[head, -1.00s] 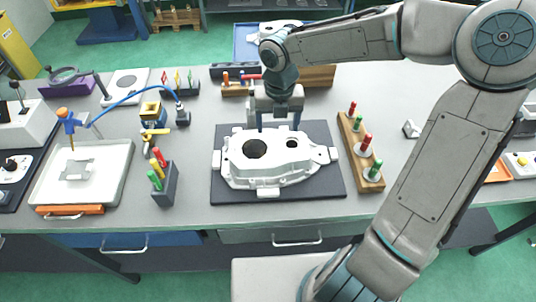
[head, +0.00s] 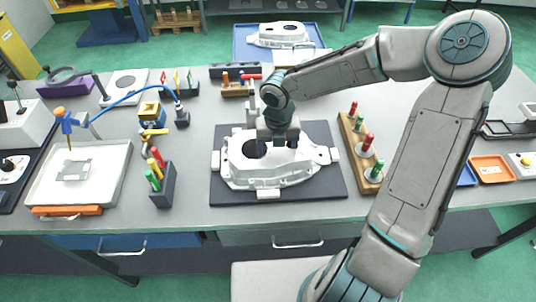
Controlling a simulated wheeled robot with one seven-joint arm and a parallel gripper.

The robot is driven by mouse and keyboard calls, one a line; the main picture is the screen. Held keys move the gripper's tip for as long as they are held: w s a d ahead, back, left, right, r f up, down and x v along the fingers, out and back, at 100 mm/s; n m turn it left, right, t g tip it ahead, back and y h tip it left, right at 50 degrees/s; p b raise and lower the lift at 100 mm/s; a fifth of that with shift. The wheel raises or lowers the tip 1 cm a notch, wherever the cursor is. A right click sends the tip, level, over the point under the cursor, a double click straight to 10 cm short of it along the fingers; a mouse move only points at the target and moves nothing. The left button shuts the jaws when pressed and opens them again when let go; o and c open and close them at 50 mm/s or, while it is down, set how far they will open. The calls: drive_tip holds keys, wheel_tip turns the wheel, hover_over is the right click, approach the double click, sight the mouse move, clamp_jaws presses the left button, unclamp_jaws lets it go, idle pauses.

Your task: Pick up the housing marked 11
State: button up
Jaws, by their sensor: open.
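A white cast housing (head: 243,175) lies on a dark mat (head: 325,185) in the middle of the bench. It has a large dark round opening near its middle; no number can be read on it. My gripper (head: 279,146) is open and points down over the back part of this housing, hiding the smaller hole. Its fingertips are at or just above the casting; I cannot tell whether they touch. A second white housing (head: 275,36) sits on a blue tray (head: 242,46) behind the bench, and its marking is also unreadable.
A wooden block with red and green plug gauges (head: 358,150) stands right of the mat. A dark holder with coloured handles (head: 162,188) stands to the left, near a white plate (head: 105,168). Orange and blue trays (head: 492,169) lie at the right.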

clamp_jaws()
drive_tip(key=shift+w, duration=0.1)
drive_tip(key=shift+r, duration=0.15)
